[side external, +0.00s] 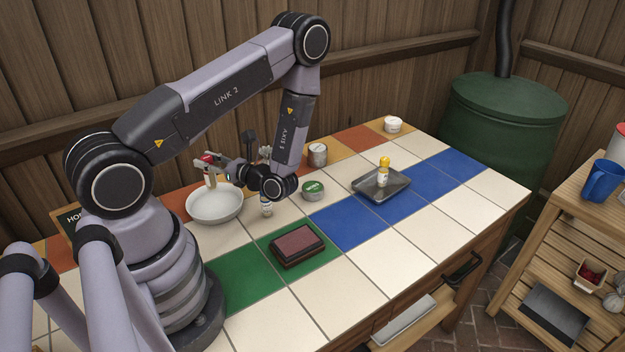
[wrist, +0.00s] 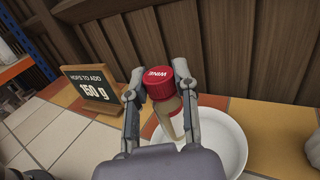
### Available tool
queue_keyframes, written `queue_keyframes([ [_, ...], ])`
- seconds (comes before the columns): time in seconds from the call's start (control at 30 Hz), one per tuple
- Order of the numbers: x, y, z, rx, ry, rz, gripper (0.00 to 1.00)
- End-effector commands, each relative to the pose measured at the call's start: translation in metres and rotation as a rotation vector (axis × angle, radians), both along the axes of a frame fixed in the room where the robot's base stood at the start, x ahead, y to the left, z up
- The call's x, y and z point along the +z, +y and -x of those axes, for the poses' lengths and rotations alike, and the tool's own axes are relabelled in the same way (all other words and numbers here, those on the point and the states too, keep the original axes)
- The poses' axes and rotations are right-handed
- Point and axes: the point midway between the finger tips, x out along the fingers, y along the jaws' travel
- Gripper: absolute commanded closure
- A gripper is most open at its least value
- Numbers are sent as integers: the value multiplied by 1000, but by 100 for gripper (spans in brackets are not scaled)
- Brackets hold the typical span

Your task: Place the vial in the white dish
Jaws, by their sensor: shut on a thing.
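The vial (wrist: 168,112) has a red cap marked "WINE" and a pale body. My gripper (wrist: 161,88) is shut on it just below the cap, with one finger on each side. In the side view the vial (side external: 211,178) hangs roughly upright at my gripper (side external: 207,166), over the far part of the white dish (side external: 214,211). The dish also shows below and behind the vial in the wrist view (wrist: 232,150). I cannot tell whether the vial's bottom touches the dish.
A yellow-capped bottle (side external: 383,176) stands on a metal tray (side external: 367,191). A green tin (side external: 313,190), a grey canister (side external: 317,154), a small bottle (side external: 266,208) and a brown-topped block (side external: 297,245) stand nearby. A hops sign (wrist: 92,88) stands left of the dish.

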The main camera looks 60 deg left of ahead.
Motion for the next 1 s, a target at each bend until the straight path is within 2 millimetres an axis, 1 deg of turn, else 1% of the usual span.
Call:
queue_keyframes([
  [0.2, -34, 2, -3, -23, 3, 1, 100],
  [0.33, -48, 2, -4, -23, 1, 1, 100],
  [0.53, -75, 2, -3, -22, 2, 0, 100],
  [0.6, -79, 2, -3, -22, 1, 1, 100],
  [0.83, -79, 2, -3, -22, 1, 1, 100],
  [0.97, -82, 2, -3, -21, 1, 1, 100],
  [1.0, -83, 2, -3, -21, 1, 1, 72],
])
